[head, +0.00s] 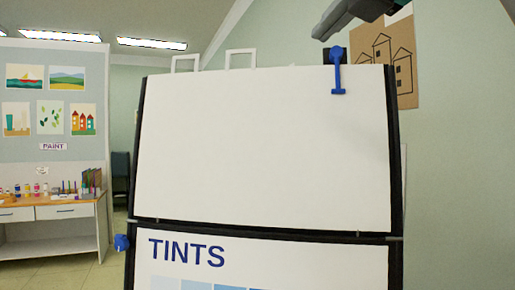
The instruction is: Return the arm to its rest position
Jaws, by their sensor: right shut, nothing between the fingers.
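My right gripper (322,33) shows at the top right of the head view, partly cut off by the upper edge. It is shut and empty. It is just above a blue hook-like piece (338,75) that hangs over the top right edge of a large white board (260,150). I see no clear contact between the gripper and the blue piece. My left gripper is not in view.
The board stands in a black frame above a "TINTS" panel (186,253). A blue knob (121,242) sticks out at its lower left. A supply desk (50,212) stands at left. Floor shows between desk and board.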

